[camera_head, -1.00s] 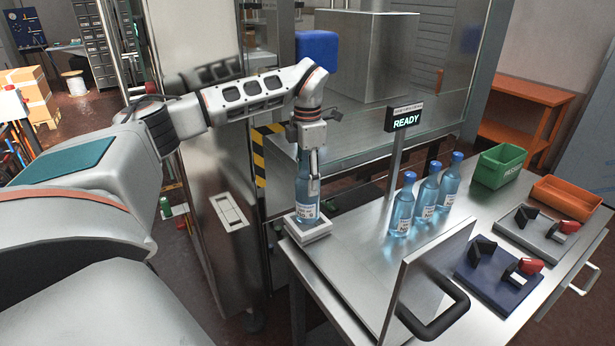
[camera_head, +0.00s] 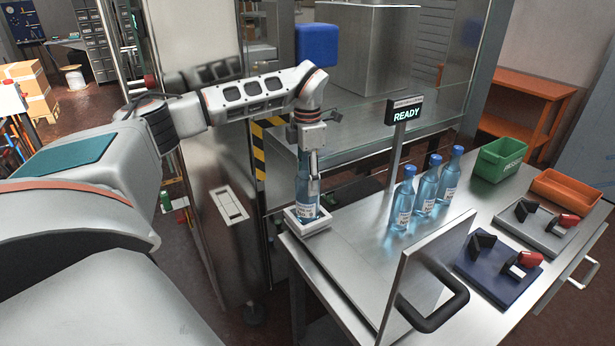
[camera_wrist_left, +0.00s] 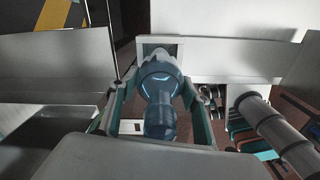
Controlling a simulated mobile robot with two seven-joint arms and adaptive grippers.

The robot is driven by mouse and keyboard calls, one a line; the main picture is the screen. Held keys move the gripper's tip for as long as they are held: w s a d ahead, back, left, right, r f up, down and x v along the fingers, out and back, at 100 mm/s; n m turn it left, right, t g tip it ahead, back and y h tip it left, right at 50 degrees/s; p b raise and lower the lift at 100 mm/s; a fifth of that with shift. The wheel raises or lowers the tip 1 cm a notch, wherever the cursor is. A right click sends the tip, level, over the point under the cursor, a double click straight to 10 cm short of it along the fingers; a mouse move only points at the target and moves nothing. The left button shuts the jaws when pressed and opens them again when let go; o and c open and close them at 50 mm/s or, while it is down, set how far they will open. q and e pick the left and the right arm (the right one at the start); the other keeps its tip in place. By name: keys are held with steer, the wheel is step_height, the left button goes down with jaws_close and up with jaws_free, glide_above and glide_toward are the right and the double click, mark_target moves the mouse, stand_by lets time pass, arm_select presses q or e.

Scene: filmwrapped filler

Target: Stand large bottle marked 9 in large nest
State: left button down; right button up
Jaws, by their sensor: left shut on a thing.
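My left gripper (camera_head: 309,168) is shut on a large blue bottle (camera_head: 306,192) and holds it upright. The number on its white label is too small to read for certain. The bottle's base is at the white square nest (camera_head: 313,229) on the near left corner of the steel table, within its raised rim; I cannot tell if it rests on the bottom. In the left wrist view the gripper's fingers flank the bottle (camera_wrist_left: 160,95), with a pale nest edge (camera_wrist_left: 173,42) beyond it. My right gripper is not in view.
Several items stand to the right: three blue bottles (camera_head: 426,190), a READY sign (camera_head: 404,112), a green bin (camera_head: 499,160) and an orange tray (camera_head: 566,191). An upright metal panel with a black handle (camera_head: 437,308) rises at the table's front. Glass-walled machinery stands behind.

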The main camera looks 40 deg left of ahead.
arm_select(q)
steer(key=shift+f, duration=0.1)
steer(key=c, duration=1)
jaws_free()
steer(key=shift+o, duration=0.2)
steer(key=shift+f, duration=0.1)
step_height(320, 180, up, 12)
steer(key=shift+r, duration=0.1)
